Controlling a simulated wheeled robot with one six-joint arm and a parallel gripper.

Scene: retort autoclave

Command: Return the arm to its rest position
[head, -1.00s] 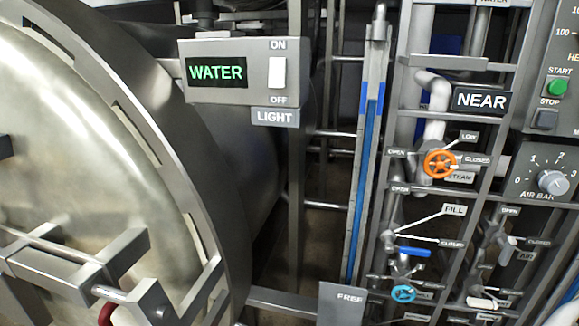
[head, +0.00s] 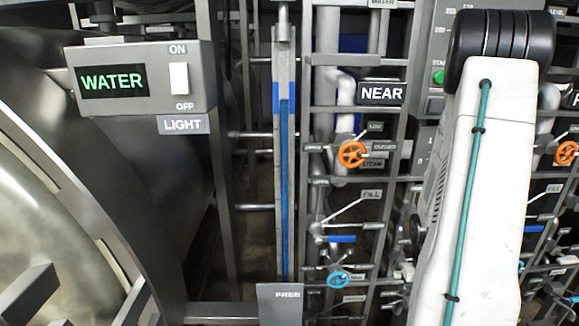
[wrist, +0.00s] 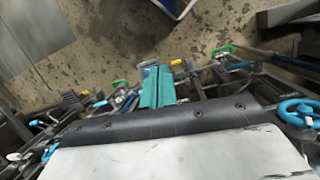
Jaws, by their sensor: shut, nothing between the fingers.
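My white arm with a teal cable stands upright at the right of the head view, in front of the pipe rack (head: 302,200). My gripper (wrist: 157,72) shows in the wrist view as two teal fingers beyond a dark edge and a white surface. The fingers are together with nothing between them. They point over the stained floor, with pipes and valves around them in the picture. The gripper cannot be made out in the head view.
The round retort door (head: 50,240) is at left, below the WATER display box (head: 140,82). Orange (head: 351,154) and blue (head: 339,280) valve wheels sit on the rack near the arm. A blue wheel (wrist: 298,112) is at right in the wrist view. Bare floor (wrist: 110,50) lies beyond.

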